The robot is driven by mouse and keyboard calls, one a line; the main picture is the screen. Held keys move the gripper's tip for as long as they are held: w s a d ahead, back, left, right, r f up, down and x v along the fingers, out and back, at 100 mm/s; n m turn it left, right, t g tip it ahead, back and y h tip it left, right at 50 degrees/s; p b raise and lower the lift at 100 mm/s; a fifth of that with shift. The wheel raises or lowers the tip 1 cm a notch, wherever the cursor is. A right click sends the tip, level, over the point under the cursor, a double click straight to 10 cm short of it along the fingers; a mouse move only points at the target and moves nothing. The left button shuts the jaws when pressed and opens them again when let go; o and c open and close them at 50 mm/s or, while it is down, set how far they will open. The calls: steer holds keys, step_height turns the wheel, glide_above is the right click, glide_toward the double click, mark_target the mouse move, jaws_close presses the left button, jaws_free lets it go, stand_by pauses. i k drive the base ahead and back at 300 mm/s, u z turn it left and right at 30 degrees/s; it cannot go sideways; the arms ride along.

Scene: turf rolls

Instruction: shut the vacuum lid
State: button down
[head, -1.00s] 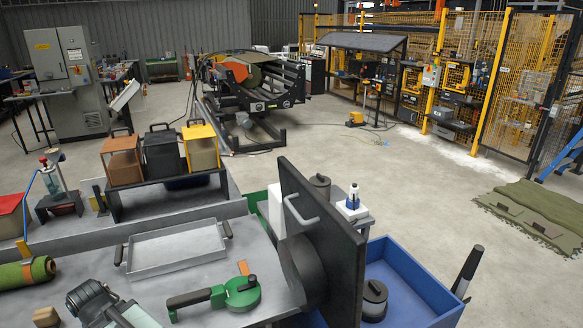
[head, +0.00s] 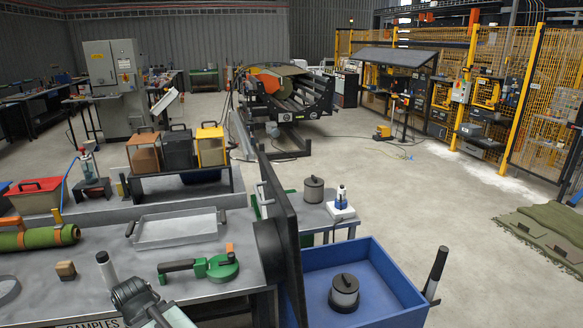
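The vacuum lid (head: 283,222) is a large, thin dark panel standing up on edge, open, right of the grey workbench. I see it nearly edge-on. What lies directly below the lid is hidden. I make out no gripper fingers in view, and nothing touches the lid. A dark jointed piece (head: 133,300) is at the bottom left; I cannot tell whether it is part of my arm.
A tray (head: 177,229) and green tool (head: 205,268) lie on the bench (head: 110,240).

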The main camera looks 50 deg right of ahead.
mark_target(277, 237)
steer(key=u, duration=0.25)
steer(key=i, duration=0.75)
steer(key=z, duration=0.2)
steer(key=k, duration=0.75)
steer(key=u, duration=0.15)
steer(key=i, duration=0.9)
steer(key=z, duration=0.1)
